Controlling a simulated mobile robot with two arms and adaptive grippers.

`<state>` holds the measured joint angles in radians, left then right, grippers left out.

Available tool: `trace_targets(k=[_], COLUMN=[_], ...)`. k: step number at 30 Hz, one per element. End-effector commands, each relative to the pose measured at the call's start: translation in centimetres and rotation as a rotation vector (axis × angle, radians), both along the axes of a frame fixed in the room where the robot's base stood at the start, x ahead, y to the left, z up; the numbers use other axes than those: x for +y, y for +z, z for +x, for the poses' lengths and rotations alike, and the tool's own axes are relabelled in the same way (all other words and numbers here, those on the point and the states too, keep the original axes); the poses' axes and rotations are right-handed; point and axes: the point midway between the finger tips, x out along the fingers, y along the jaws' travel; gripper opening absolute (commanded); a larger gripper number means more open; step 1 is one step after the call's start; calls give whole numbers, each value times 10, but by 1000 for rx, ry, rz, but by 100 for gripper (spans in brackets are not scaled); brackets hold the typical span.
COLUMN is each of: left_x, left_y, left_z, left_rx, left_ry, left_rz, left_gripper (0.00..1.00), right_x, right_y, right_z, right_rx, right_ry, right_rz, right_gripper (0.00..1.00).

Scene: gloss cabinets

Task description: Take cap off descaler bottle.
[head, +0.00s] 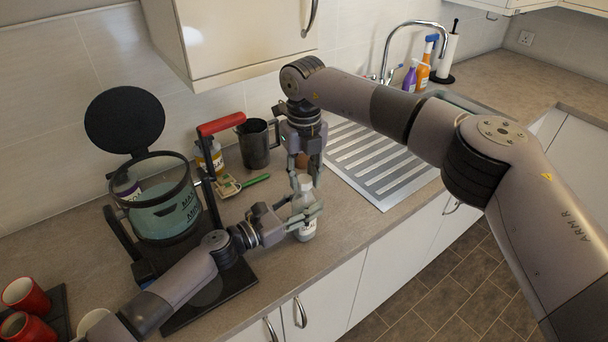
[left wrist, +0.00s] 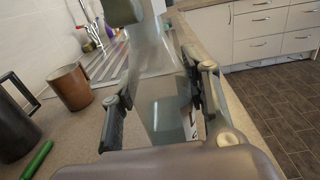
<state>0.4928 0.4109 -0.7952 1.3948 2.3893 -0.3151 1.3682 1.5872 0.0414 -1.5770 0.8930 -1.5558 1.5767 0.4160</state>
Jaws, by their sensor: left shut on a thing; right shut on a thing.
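The descaler bottle (head: 306,231) is pale and translucent and stands upright near the counter's front edge. My left gripper (head: 305,214) is shut around its body from the left. In the left wrist view the bottle (left wrist: 163,105) sits between both fingers of my left gripper (left wrist: 160,108), and part of its label shows. My right gripper (head: 304,174) points down from above, shut on the white cap (head: 304,182) at the bottle's top. The fingers partly hide the cap, and I cannot tell whether it is seated on the neck or loose.
A machine with a blue-green tank (head: 165,215) and raised black lid (head: 125,120) stands left. Behind are a dark jug (head: 258,145), a brown mug (left wrist: 70,87) and a green stick-like thing (left wrist: 37,160). The sink drainer (head: 375,165) lies right; a wall cabinet (head: 245,40) hangs above.

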Motion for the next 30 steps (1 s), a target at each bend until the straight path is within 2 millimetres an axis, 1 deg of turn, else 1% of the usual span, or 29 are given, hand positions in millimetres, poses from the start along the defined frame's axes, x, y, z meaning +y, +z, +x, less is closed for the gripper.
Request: trace_targets(k=[3,30], left_x=[0,-1], left_y=[0,0], left_z=[0,-1], left_rx=[-1,-2], left_ry=[-1,-4], left_rz=[0,0], left_gripper=[0,0], right_x=[-1,-2], right_y=[0,2], right_z=[1,1], right_rx=[-2,-3], right_ry=[240,2122], right_rz=[0,-1], right_gripper=[0,0])
